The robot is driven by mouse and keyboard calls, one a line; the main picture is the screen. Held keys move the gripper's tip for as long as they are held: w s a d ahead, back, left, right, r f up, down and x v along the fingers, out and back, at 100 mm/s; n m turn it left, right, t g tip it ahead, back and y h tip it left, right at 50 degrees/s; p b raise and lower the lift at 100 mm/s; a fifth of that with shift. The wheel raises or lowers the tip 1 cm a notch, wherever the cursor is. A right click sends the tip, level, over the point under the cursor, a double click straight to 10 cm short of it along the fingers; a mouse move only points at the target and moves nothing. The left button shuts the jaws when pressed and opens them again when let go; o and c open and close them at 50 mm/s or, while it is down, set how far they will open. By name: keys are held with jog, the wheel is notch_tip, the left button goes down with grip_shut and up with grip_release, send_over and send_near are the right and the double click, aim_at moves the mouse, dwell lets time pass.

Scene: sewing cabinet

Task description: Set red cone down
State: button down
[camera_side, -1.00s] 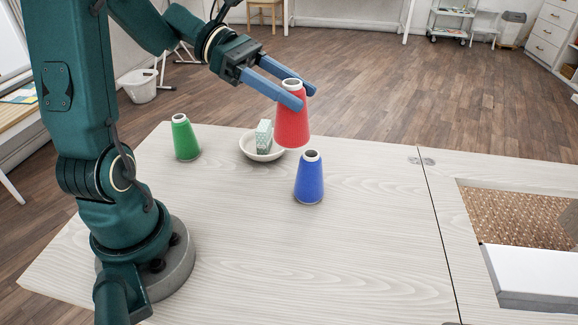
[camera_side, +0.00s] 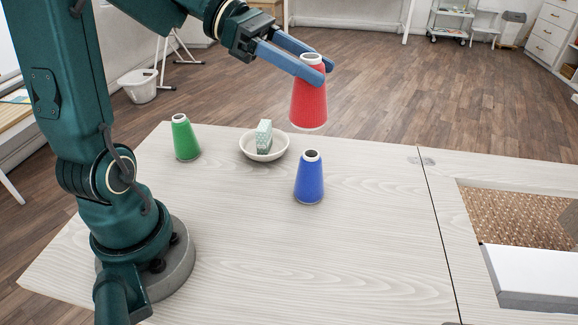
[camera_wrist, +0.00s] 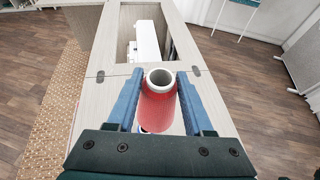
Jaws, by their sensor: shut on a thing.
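The red cone (camera_side: 309,95) is a tapered thread cone with a white top rim, held upright in the air in the side view. My gripper (camera_side: 322,72) has its blue fingers shut on it near the top. In the wrist view the red cone (camera_wrist: 158,104) sits between the two fingers (camera_wrist: 158,95). A gap of air shows under its base, above the level of the blue cone's top. A sliver of blue shows below it in the wrist view.
A blue cone (camera_side: 309,178) stands on the pale wooden tabletop (camera_side: 250,240). A green cone (camera_side: 185,140) stands at the back left. A white bowl (camera_side: 282,152) holds a patterned block (camera_side: 264,136). An opening with a white machine (camera_side: 530,275) is at the right. The front tabletop is clear.

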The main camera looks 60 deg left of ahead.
jog(key=w+d+m+g+h, duration=0.2)
jog(key=w+d+m+g, duration=0.1)
jog(key=d, duration=1)
notch_tip(320, 180, down, 17)
jog(key=a, duration=0.1)
jog(key=shift+n+y, duration=0.3)
jog(key=shift+f, duration=0.5)
jog(key=shift+c, duration=1.1)
grip_release()
jog(key=shift+v, duration=2.55)
